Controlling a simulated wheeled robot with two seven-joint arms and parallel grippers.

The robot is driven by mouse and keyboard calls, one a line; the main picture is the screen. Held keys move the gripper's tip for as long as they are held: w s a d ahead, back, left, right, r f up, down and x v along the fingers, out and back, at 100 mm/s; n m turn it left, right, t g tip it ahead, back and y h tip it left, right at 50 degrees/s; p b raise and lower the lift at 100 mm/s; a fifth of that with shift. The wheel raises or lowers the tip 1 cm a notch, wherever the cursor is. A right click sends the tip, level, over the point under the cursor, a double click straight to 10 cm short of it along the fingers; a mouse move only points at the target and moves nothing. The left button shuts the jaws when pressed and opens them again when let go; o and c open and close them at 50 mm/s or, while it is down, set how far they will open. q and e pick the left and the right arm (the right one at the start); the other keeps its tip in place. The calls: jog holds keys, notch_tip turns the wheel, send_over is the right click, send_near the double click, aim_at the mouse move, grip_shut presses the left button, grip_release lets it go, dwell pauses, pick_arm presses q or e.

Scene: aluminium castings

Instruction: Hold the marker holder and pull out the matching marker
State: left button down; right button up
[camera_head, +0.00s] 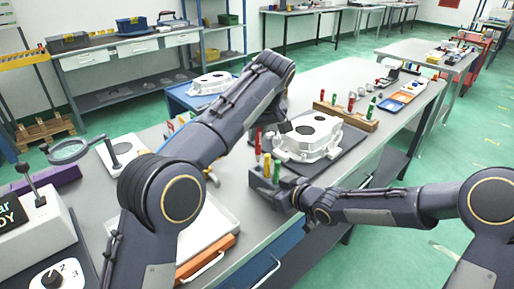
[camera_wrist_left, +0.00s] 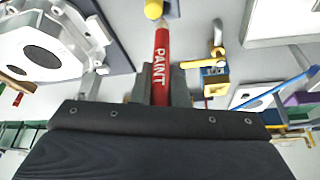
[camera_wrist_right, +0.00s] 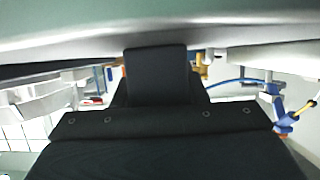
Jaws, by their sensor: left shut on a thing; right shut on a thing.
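The dark marker holder (camera_head: 265,187) stands at the near edge of the workbench. A yellow marker (camera_head: 267,165) and a green marker (camera_head: 277,171) stand upright in it. My right gripper (camera_head: 299,196) is shut on the holder from its right side; a dark block fills the jaws in the right wrist view (camera_wrist_right: 156,78). My left gripper (camera_wrist_left: 160,92) is shut on a red marker (camera_wrist_left: 161,65) lettered PAINT. In the head view the red marker (camera_head: 258,146) is upright above the holder's left part.
A white metal casting (camera_head: 308,137) lies on a dark mat right behind the holder. A wooden rack (camera_head: 345,115) with several markers stands farther back. A white tray (camera_head: 207,228) and an orange-fronted drawer (camera_head: 207,258) are at the near left. A magnifier (camera_head: 68,151) stands far left.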

dwell(0.3)
jog(key=o, duration=1.1)
